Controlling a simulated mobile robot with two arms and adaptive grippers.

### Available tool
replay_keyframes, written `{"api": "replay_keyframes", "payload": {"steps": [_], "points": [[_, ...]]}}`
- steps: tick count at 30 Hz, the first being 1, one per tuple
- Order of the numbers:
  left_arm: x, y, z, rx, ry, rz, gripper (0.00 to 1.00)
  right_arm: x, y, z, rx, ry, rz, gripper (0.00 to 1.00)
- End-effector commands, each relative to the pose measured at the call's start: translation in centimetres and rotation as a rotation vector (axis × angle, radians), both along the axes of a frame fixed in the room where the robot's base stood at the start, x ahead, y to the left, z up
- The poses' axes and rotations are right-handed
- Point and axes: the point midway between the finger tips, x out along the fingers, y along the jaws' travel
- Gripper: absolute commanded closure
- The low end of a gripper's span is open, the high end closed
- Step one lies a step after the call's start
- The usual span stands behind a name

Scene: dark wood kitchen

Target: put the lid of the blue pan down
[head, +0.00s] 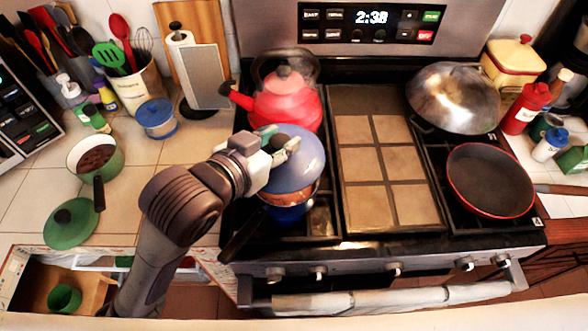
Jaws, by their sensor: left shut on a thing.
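The blue pan (291,213) stands on the front left of the stove, with its dark handle pointing to the lower left. Its blue-grey lid (302,165) is above the pan, tilted, and some reddish-brown food shows below the lid's edge. My left gripper (281,147) is shut on the lid at its left upper side; the fingers partly hide where they grip it. Whether the lid touches the pan's rim is hard to tell. My right gripper is not in view.
A red kettle (285,101) stands right behind the lid. A tiled griddle (382,165) lies to its right, then a dark frying pan (490,180) and a wok lid (453,98). On the left counter are a green pot (95,156) and a green lid (72,223), with bare tiles between them and the stove.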

Motion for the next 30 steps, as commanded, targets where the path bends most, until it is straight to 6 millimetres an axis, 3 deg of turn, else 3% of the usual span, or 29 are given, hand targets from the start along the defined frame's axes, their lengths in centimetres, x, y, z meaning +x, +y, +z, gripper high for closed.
{"api": "replay_keyframes", "payload": {"steps": [3,6,9,13,24,30], "points": [[-2.6,-4.2,0.5,0.007,-0.002,-0.184,1.00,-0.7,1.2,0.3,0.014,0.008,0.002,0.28],[-4.6,-6.2,0.2,0.005,0.002,-0.290,1.00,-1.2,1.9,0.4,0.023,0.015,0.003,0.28],[-5.4,-7.0,-0.3,0.002,0.004,-0.344,1.00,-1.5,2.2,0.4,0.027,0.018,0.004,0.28],[-4.2,-6.2,-1.5,0.003,0.008,-0.355,1.00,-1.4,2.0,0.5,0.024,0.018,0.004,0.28],[2.6,-1.9,-6.0,0.000,0.005,-0.352,1.00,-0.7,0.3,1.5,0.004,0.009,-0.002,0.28],[4.0,-1.1,-7.1,-0.003,0.003,-0.355,1.00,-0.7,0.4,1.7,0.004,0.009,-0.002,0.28]]}}
